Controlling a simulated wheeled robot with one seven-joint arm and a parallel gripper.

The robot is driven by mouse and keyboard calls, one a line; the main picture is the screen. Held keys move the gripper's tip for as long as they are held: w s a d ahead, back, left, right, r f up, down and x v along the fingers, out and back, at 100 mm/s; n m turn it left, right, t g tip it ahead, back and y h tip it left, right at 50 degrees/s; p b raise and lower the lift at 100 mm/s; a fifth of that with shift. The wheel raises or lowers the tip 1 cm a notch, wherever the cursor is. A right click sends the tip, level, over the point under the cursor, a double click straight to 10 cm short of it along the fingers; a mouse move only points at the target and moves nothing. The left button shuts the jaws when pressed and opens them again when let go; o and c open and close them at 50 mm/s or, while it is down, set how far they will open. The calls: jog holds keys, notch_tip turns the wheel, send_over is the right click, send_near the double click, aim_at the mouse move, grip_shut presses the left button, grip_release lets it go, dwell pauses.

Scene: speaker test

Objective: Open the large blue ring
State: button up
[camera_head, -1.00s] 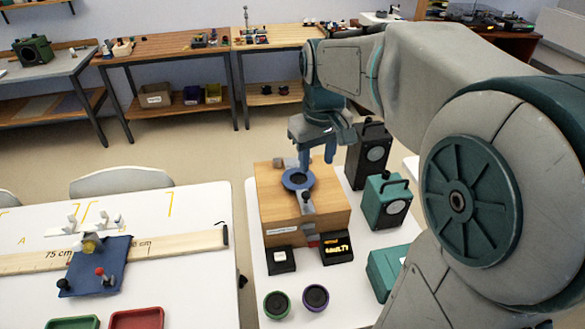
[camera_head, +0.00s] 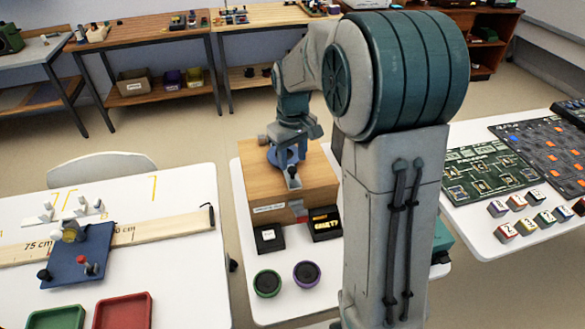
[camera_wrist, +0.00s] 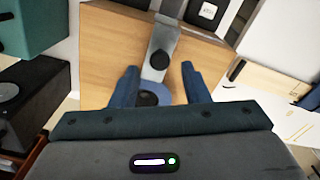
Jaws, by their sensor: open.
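The large blue ring (camera_head: 276,159) lies on top of a wooden box (camera_head: 318,188), around a dark round centre. A grey metal clamp piece with a dark knob sits at its front edge. My gripper (camera_head: 293,147) is over the ring, pointing down and covering part of it. In the wrist view, my gripper (camera_wrist: 159,75) has its two blue fingers apart, with part of the ring (camera_wrist: 165,92) and the grey clamp (camera_wrist: 160,45) showing between them. The near part of the ring is hidden by my gripper's body. I cannot tell whether the fingers touch the ring.
Two small black boxes (camera_head: 269,238) and green (camera_head: 267,283) and purple (camera_head: 306,273) round pieces stand before the wooden box. Dark (camera_wrist: 30,100) and teal (camera_wrist: 35,22) speaker-like boxes stand close beside it. A ruler table (camera_head: 180,270) is at the left.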

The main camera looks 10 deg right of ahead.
aim_at(293, 169)
jog(key=shift+f, duration=2.35)
